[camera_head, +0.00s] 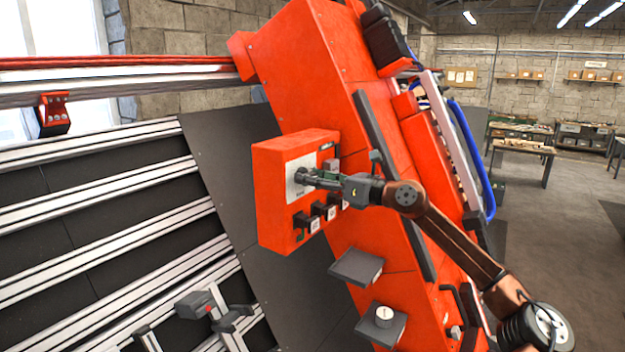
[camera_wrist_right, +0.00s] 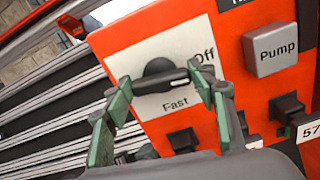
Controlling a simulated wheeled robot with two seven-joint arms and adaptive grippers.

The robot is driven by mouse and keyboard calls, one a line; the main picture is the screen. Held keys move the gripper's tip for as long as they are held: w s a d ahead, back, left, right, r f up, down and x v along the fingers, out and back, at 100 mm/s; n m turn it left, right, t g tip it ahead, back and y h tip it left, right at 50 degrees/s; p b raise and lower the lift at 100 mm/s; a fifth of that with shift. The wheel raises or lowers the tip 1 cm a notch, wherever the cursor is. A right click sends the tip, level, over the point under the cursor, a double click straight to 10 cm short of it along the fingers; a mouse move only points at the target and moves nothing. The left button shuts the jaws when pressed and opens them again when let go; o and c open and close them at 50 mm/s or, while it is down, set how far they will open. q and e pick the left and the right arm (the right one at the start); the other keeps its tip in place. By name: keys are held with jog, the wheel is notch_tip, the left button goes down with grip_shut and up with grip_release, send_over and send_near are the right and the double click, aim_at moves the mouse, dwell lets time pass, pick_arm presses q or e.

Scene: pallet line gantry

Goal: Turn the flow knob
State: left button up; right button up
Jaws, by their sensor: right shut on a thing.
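The flow knob (camera_wrist_right: 158,70) is black and sits on a white plate (camera_wrist_right: 152,104) marked "Off" at upper right and "Fast" below. Its pointer bar points right in the right wrist view, between the two marks. The plate is on the orange control box (camera_head: 275,185), left of centre in the head view. My right gripper (camera_head: 304,177) reaches the box from the right and is shut on the knob. In the right wrist view its green fingers (camera_wrist_right: 160,82) stand on either side of the knob. In the head view the gripper hides most of the knob. My left gripper is not in view.
A grey "Pump" button (camera_wrist_right: 276,50) is right of the knob. Black switches (camera_head: 317,211) line the box below it. Grey shelves (camera_head: 357,266) stick out lower on the orange gantry (camera_head: 310,75). Floor at right is open.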

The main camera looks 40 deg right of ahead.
jog(key=shift+d+m+b, duration=0.1)
jog(key=shift+m+b, duration=0.7)
jog(key=shift+m, duration=2.7)
jog(key=o, duration=1.2)
jog(key=shift+d, duration=0.1)
jog(key=shift+c, duration=0.2)
